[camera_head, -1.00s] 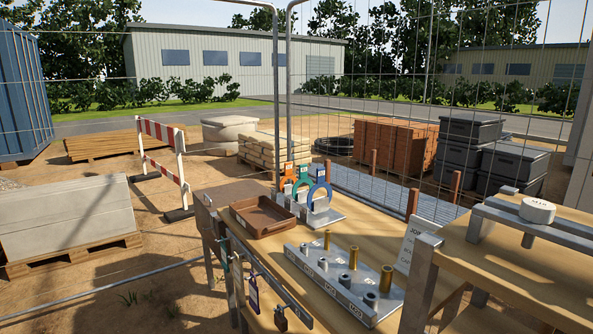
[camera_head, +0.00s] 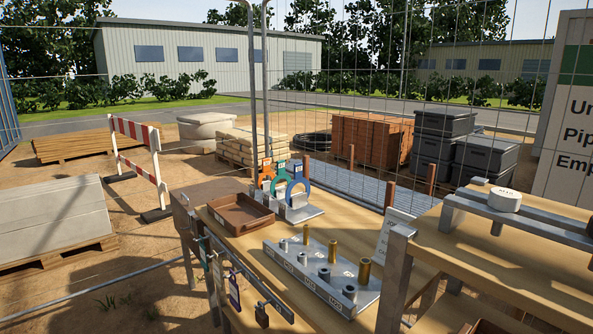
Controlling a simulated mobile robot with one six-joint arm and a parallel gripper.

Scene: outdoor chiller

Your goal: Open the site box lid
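I cannot make out for sure which thing is the site box. A brown-grey box-like shape (camera_head: 196,194) stands at the left end of the wooden workbench (camera_head: 262,242), behind the brown tray; its flat top looks closed, and much of it is hidden. My gripper is not in the head view.
On the bench are a brown tray (camera_head: 240,213), a rack of coloured rings (camera_head: 284,197) and a metal block with pegs (camera_head: 318,281). Padlocks (camera_head: 235,292) hang at its front edge. A raised wooden stand (camera_head: 505,253) is at right. Bare ground lies left, past a striped barrier (camera_head: 138,151).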

